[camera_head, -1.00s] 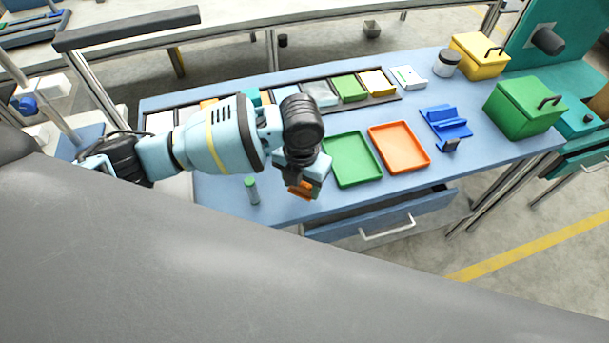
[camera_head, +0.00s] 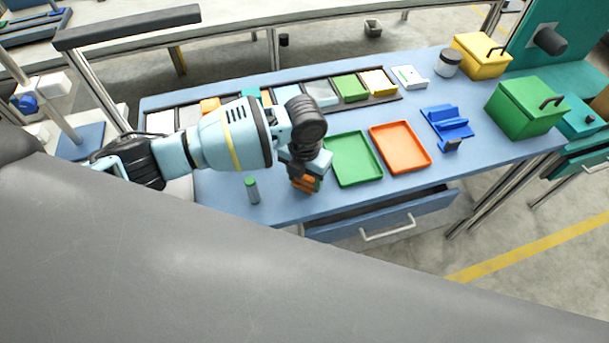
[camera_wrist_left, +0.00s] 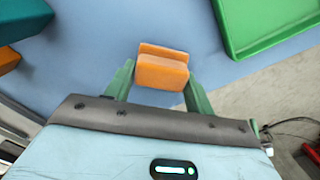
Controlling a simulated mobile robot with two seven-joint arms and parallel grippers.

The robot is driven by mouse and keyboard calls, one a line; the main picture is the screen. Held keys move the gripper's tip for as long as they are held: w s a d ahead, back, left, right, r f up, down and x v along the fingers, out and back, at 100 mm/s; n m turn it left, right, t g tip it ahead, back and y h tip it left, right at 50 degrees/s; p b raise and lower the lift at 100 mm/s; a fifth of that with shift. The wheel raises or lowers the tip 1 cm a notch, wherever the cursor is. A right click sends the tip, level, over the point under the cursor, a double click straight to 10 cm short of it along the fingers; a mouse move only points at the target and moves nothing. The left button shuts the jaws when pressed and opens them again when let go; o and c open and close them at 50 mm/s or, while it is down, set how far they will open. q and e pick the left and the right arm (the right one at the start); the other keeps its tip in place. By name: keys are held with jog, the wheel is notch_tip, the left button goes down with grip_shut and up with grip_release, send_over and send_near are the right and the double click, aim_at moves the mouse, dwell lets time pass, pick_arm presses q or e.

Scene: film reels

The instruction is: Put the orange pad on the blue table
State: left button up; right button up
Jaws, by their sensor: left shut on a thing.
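The orange pad (camera_wrist_left: 162,72) is between the green fingertips of my left gripper (camera_wrist_left: 160,85) in the left wrist view. My left gripper (camera_head: 306,180) is shut on it. In the head view the orange pad (camera_head: 302,185) shows below the gripper, over the front part of the blue table (camera_head: 275,206), left of the green tray. I cannot tell whether the pad touches the table top. My right gripper is not in view.
A green tray (camera_head: 380,178) and an orange tray (camera_head: 427,165) lie to the right. A green-capped bottle (camera_head: 252,190) stands left of the gripper. A blue holder (camera_head: 446,125) and a green box (camera_head: 520,108) are farther right. The drawer (camera_head: 385,219) below is partly open.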

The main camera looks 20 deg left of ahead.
aim_at(305, 177)
pick_arm(q)
jog(key=shift+f, duration=0.1)
jog(key=o, duration=0.6)
jog(key=shift+f, duration=0.1)
jog(key=o, duration=0.5)
jog(key=shift+c, duration=0.2)
notch_tip(305, 177, up, 12)
jog(key=shift+r+p, duration=0.25)
jog(key=shift+p, duration=0.05)
